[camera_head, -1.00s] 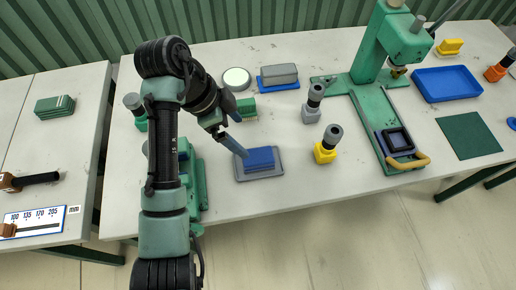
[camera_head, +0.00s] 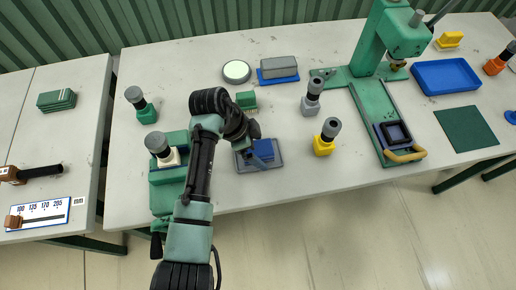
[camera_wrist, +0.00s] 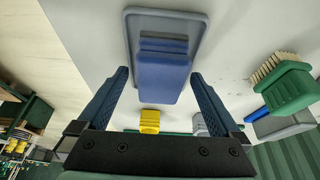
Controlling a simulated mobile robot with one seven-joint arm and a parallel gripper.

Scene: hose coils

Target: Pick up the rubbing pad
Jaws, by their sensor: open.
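A blue block (camera_head: 263,150), the likely rubbing pad, lies on a grey tray (camera_head: 243,167) near the front edge of the table. In the wrist view the blue pad (camera_wrist: 163,75) has a stepped, layered top and lies on the same tray (camera_wrist: 133,32). My gripper (camera_wrist: 159,75) is open, with one finger on each side of the pad's near part in that picture. A gap shows on both sides, and nothing is held. In the head view my gripper (camera_head: 254,148) is at the pad and partly covers it and the tray.
A green brush (camera_head: 246,100) and a grey block on a blue base (camera_head: 279,70) stand behind the tray. A yellow-based stamp (camera_head: 325,140) and a grey-based one (camera_head: 312,97) stand to the right. A green press (camera_head: 372,90) is farther right.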

